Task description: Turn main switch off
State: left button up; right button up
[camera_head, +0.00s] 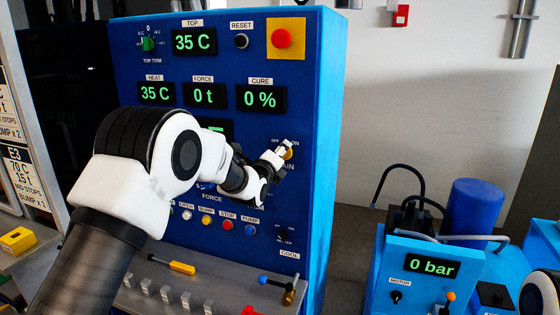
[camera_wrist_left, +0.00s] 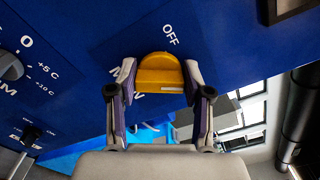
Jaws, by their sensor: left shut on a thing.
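The main switch is a yellow knob (camera_head: 289,154) on the blue control panel (camera_head: 330,100), at the panel's right side below the CURE readout. In the left wrist view the knob (camera_wrist_left: 160,72) sits between the two fingers, with the "OFF" label beside it and the "MAIN" label partly covered. A short white mark shows on the knob's near edge. My left gripper (camera_wrist_left: 160,82) is shut on the knob, one finger on each side. In the head view my left gripper (camera_head: 284,150) hides part of the knob and its labels. My right gripper is not in view.
A red emergency button (camera_head: 282,39) on a yellow plate is above the switch. Lit readouts show 35 C, 0 t and 0 % (camera_head: 261,98). Small coloured buttons (camera_head: 206,220) and a shelf with levers (camera_head: 290,297) are below. A blue unit reading 0 bar (camera_head: 432,267) stands right.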

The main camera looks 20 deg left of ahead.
pick_arm(q)
jog(key=n+b, duration=0.3)
jog(key=shift+f+n, duration=0.3)
jog(key=shift+f, duration=0.05)
jog(key=n+b, duration=0.2)
jog(key=n, duration=0.1)
jog(key=shift+n, duration=0.3)
jog(key=n+b, duration=0.2)
jog(key=n, duration=0.1)
jog(key=shift+n, duration=0.3)
jog(key=shift+n+b, duration=0.85)
jog(key=shift+n, duration=1.35)
jog(key=o, duration=1.2)
jog(key=shift+c, duration=0.2)
jog(key=shift+s, duration=0.1)
